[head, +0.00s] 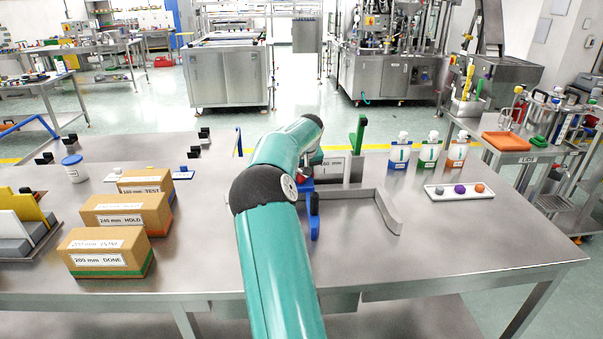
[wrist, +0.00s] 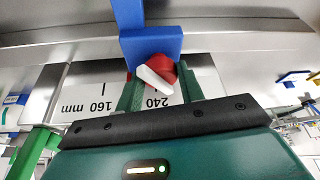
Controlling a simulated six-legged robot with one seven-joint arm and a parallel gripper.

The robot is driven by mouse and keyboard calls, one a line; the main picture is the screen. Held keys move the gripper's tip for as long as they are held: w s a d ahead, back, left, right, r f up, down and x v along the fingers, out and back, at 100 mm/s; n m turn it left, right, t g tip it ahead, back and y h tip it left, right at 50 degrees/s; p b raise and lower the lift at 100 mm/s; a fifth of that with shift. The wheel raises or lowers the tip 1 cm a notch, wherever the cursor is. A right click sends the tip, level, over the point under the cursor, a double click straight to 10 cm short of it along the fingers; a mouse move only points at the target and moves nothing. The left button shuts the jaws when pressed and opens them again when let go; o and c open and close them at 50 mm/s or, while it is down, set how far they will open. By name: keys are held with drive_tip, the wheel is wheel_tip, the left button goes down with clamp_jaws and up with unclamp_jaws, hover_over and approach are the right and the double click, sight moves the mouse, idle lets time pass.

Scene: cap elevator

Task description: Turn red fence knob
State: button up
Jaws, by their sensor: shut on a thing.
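The red fence knob (wrist: 168,72) has a white pointer bar across its face and sits against a blue block (wrist: 150,45) in the wrist view. My gripper (wrist: 160,77) has its two green fingers on either side of the knob and is shut on it. The pointer lies at a slant above the "240" mark of the upside-down scale plate (wrist: 75,92), which also reads "160 mm". In the head view a small part of the red knob (head: 306,184) shows beside the blue fence part (head: 314,215); my arm hides most of the rest.
A green upright (head: 358,135) stands just right of the scale plate, near a bent metal rail (head: 388,212). Labelled boxes (head: 110,250) stand at left. Several bottles (head: 429,148) and a white tray (head: 455,198) with coloured caps are at right. The front right tabletop is clear.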

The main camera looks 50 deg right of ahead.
drive_tip(key=m, duration=0.2)
drive_tip(key=m+g+h, duration=0.1)
drive_tip(key=m, duration=0.1)
drive_tip(key=shift+w+a, duration=0.15)
drive_tip(key=shift+w+m+g+h, duration=0.1)
drive_tip(key=shift+m+g+h, duration=0.4)
drive_tip(key=shift+m, duration=1)
drive_tip(key=o, duration=1)
drive_tip(key=shift+r, duration=0.1)
drive_tip(key=v, duration=1.3)
drive_tip(key=shift+r, duration=0.4)
